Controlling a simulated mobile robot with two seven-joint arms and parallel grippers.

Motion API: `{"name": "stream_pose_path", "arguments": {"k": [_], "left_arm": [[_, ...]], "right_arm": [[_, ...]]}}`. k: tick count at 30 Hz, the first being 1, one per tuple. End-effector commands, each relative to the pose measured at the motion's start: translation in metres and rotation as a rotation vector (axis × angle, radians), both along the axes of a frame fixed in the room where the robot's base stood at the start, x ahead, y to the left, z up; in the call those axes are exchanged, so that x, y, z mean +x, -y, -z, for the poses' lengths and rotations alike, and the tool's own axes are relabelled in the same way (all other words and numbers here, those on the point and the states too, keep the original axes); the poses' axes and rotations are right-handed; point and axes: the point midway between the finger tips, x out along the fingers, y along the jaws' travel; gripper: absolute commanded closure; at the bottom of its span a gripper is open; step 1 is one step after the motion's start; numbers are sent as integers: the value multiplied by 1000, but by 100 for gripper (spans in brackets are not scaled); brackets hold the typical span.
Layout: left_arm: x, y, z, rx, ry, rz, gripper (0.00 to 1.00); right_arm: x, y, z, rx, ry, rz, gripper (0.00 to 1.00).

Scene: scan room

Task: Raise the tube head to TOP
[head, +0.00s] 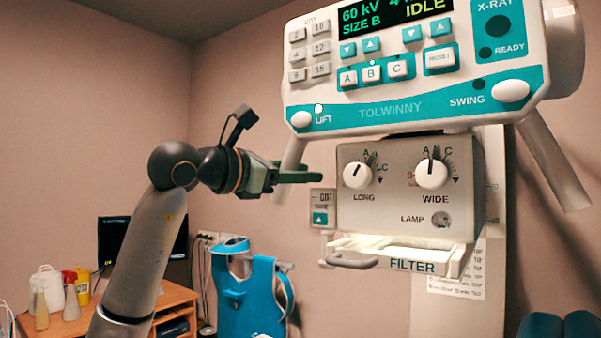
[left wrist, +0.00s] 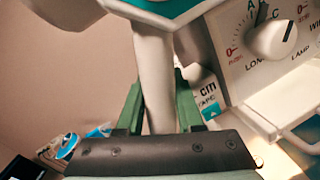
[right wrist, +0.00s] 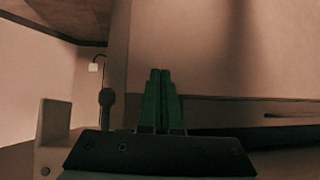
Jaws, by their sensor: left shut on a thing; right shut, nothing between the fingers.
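The tube head (head: 405,107) hangs in the upper right of the head view, with a teal and white panel and a display reading IDLE. A LIFT button (head: 302,119) is at its lower left, with a bright white lamp above it. A pale handle (head: 291,158) slants down from its left side. My left gripper (head: 300,172) is shut on this handle. In the left wrist view the handle (left wrist: 157,80) runs between the green fingers. My right gripper (right wrist: 161,95) is shut and empty in the right wrist view, away from the tube head.
The collimator box (head: 408,185) with knobs hangs under the tube head, close right of my left fingers. A second handle (head: 555,165) slants down at right. A wooden desk (head: 175,298) with bottles and monitor and a blue apron (head: 250,300) stand lower left.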

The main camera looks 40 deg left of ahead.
Motion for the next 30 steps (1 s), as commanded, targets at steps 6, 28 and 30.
{"name": "stream_pose_path", "arguments": {"k": [6,28,30], "left_arm": [[-1,-1,-27,-2,5,-1,100],[-2,-1,-172,-4,10,-1,100],[-2,0,-180,-4,9,0,100]], "right_arm": [[0,0,-25,0,0,0,100],[0,0,-64,0,1,0,100],[0,0,-64,0,1,0,100]]}}
